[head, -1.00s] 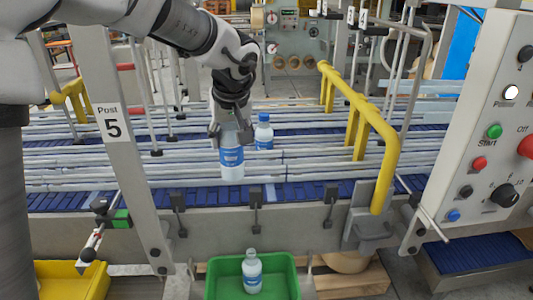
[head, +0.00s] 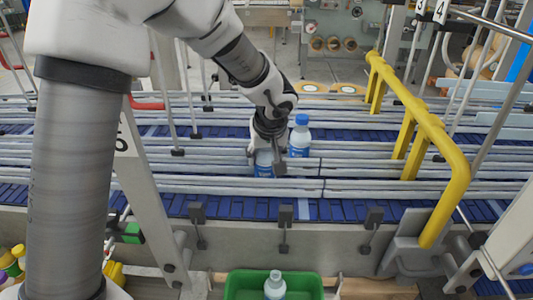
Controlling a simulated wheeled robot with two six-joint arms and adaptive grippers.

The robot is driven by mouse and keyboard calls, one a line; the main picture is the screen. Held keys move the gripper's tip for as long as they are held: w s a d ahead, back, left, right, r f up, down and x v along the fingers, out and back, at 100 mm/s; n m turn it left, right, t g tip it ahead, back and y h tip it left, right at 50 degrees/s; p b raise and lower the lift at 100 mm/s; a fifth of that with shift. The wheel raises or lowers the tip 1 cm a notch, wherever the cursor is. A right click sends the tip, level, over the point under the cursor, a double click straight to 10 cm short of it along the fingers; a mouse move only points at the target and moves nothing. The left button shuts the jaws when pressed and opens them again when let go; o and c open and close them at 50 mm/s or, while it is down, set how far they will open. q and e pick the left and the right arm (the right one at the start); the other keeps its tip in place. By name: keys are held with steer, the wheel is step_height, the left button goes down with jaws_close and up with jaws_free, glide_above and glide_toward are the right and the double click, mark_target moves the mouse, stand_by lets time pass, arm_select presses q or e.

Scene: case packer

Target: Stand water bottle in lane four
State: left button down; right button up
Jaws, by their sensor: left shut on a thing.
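My left gripper (head: 266,157) is shut on a water bottle (head: 264,167), clear with a blue label, held upright over the conveyor lanes. The gripper covers its top, and a grey lane rail hides its foot, so I cannot tell if it touches the belt. A second bottle (head: 300,137) with a blue cap stands upright just behind and to the right, apart from the held one. The grey lane rails (head: 400,168) run left to right above blue belts. My right gripper is not in view.
A green bin (head: 236,286) at the front holds another bottle (head: 274,285). A yellow guard rail (head: 432,130) crosses the lanes on the right. A grey post (head: 150,210) stands left of the held bottle. Small black clamps (head: 285,212) line the conveyor's near edge.

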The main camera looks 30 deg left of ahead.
arm_select(q)
steer(key=shift+s+d+r, duration=0.15)
steer(key=shift+s+r, duration=0.15)
steer(key=shift+s, duration=0.1)
steer(key=shift+s+f, duration=0.1)
steer(key=shift+f, duration=0.15)
steer(key=c, duration=0.5)
jaws_free()
steer(key=shift+w+f, duration=0.15)
steer(key=shift+w, duration=0.1)
steer(key=shift+o, duration=0.7)
steer(key=shift+w, duration=0.15)
steer(key=b+v, duration=0.1)
steer(key=v, duration=1.1)
steer(key=shift+r, duration=0.35)
